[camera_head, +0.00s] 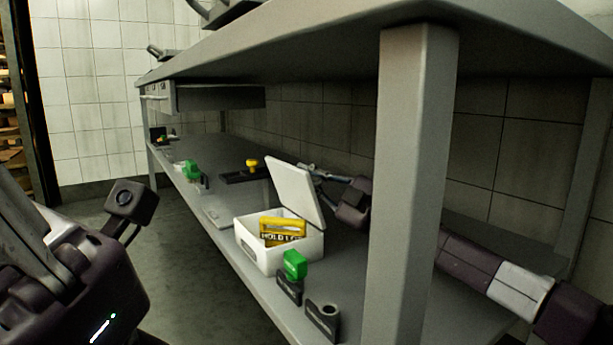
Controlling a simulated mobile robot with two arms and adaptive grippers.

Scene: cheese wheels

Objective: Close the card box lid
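The white card box (279,257) stands on the lower shelf of the grey table, left of the near leg. Its lid (295,187) is open and stands up, leaning slightly back. Yellow cards (283,228) with dark lettering stick up inside the box. My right arm reaches behind the near leg, and my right gripper (312,172) is behind the lid, near its upper right edge. Its fingers are small and partly hidden, so I cannot tell whether they touch the lid. My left arm fills the lower left corner; its fingertips are not visible.
The near table leg (414,190) stands right of the box. A green-topped stamp (294,267) and a dark holder (323,319) sit in front of the box. A yellow-knobbed item (252,166) and another green item (191,169) lie farther along. The tabletop (330,38) overhangs the shelf.

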